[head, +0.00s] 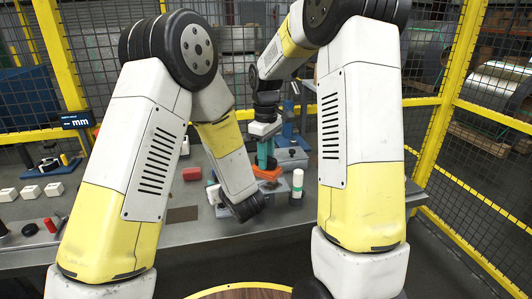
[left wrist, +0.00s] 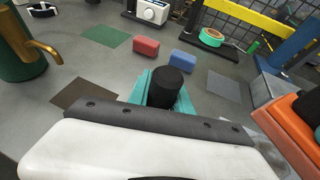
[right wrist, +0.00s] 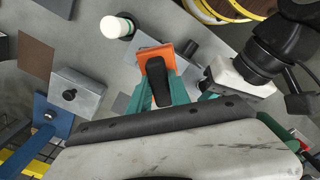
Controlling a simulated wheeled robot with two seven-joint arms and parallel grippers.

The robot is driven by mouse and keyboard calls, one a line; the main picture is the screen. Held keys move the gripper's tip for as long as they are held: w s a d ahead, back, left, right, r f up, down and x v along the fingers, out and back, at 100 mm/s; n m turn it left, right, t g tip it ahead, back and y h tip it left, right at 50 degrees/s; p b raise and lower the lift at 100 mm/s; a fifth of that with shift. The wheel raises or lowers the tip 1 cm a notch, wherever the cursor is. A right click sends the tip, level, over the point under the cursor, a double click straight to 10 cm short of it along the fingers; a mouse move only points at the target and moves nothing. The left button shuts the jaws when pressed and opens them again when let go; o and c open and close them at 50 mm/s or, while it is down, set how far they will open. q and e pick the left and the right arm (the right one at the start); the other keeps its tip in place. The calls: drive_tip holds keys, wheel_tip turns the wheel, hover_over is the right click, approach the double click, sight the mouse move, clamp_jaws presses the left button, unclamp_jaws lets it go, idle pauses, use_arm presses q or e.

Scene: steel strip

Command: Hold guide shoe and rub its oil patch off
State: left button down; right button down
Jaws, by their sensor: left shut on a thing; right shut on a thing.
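My right gripper (right wrist: 158,88) has teal fingers shut on an orange piece (right wrist: 150,56) with a black middle, perhaps the guide shoe. In the head view the orange piece (head: 268,174) is below the right gripper (head: 266,155), over the bench. My left gripper (left wrist: 165,92) is shut on a black cylinder (left wrist: 170,85), seen in the left wrist view. In the head view the left fingers are hidden behind their wrist. The orange piece (left wrist: 302,122) also shows at the right edge of the left wrist view, apart from the black cylinder. I cannot make out an oil patch.
A white-topped cylinder (head: 298,181) stands right of the orange piece. A red block (left wrist: 146,47) and a blue block (left wrist: 183,59) lie on the grey bench, with free surface between.

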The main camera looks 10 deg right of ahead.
sight(267, 171)
use_arm(q)
drive_tip(key=shift+f, duration=0.1)
use_arm(e)
wheel_tip(267, 171, down, 4)
drive_tip(key=shift+f, duration=0.15)
drive_tip(key=shift+d+f, duration=0.15)
drive_tip(key=shift+d, duration=0.05)
drive_tip(key=shift+d+f, duration=0.2)
drive_tip(key=shift+d, duration=1.35)
drive_tip(key=shift+a, duration=1.5)
drive_tip(key=shift+a+r, duration=0.25)
drive_tip(key=shift+r, duration=3.85)
